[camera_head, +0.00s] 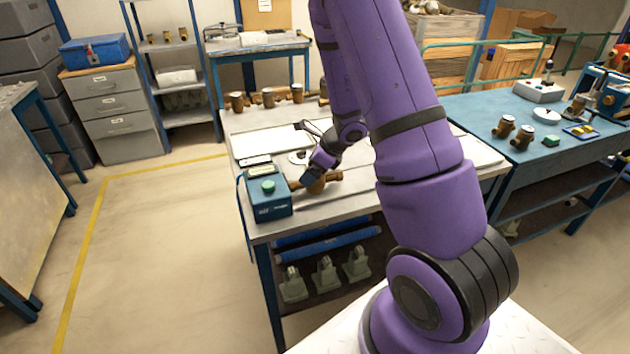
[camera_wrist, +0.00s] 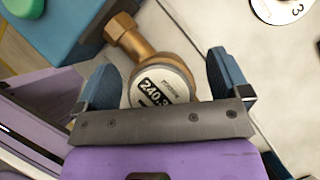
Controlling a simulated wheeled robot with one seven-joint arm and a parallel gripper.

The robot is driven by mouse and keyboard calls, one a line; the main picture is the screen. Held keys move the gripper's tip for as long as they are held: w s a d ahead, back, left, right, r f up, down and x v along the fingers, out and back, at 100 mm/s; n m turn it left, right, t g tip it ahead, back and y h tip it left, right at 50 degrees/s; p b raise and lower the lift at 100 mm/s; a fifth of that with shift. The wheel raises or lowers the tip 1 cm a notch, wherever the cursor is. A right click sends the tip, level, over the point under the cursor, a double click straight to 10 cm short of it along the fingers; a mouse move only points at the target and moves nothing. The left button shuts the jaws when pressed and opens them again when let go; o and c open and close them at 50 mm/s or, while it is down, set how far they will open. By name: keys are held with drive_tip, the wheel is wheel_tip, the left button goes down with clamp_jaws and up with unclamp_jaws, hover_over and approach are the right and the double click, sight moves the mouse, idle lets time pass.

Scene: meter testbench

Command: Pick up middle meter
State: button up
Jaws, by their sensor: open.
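A brass-bodied meter (camera_wrist: 160,58) with a round white face reading about "240" lies between the two blue fingers of my gripper (camera_wrist: 164,84) in the wrist view. The fingers stand apart, one on each side of the face, and I cannot tell whether either touches it. In the head view my gripper (camera_head: 313,176) is low over the front of the workbench, and the brass meter (camera_head: 330,177) shows partly behind it. Three brown meters stand along the bench's back edge: left (camera_head: 237,102), middle (camera_head: 268,97) and right (camera_head: 297,93).
A blue test box (camera_head: 268,203) with a green button stands just left of the meter, close to its pipe end. A white disc marked 3 (camera_wrist: 281,7) lies at the wrist view's upper right.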

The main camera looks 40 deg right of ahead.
drive_tip(key=shift+f, duration=0.1)
drive_tip(key=c, duration=1.6)
